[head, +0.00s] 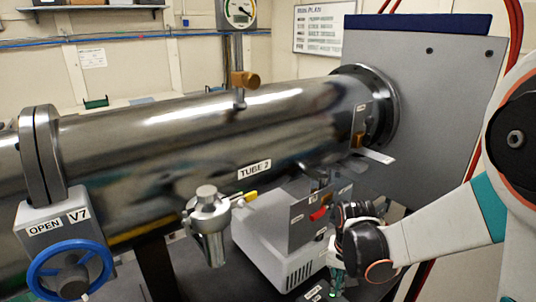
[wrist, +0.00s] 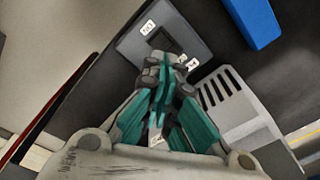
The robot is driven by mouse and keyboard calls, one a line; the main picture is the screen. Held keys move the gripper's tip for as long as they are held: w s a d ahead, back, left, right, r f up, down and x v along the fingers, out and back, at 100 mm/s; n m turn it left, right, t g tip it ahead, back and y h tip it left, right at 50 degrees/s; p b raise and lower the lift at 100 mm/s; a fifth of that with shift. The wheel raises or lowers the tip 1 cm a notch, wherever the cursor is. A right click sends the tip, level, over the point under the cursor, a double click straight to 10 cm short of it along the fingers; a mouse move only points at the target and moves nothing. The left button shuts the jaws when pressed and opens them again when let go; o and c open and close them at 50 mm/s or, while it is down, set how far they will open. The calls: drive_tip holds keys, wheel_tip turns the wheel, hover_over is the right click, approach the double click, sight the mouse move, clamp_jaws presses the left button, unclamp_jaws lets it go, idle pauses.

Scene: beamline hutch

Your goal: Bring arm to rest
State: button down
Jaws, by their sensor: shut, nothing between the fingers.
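My arm comes in from the right in the head view, its forearm pale with a teal band. My gripper (head: 336,268) hangs at its end, low in front of a grey box. In the wrist view my gripper (wrist: 164,68) has its teal-and-grey fingers together, with nothing held. The fingertips overlap a grey plate (wrist: 135,42) with a dark switch (wrist: 165,40) and small white labels. I cannot tell whether they touch it.
A steel tube (head: 230,130) marked TUBE 2 spans the head view. A valve with a blue handwheel (head: 70,272) stands left. A grey vented box (head: 262,240) and an upright panel with a red part (head: 319,213) stand near my gripper. A large grey plate (head: 430,110) stands behind.

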drive_tip(key=s+r+n+t, duration=0.4)
drive_tip(key=s+r+t, duration=0.2)
drive_tip(key=s+r, duration=0.8)
drive_tip(key=shift+s+r, duration=0.2)
drive_tip(key=shift+r, duration=1.7)
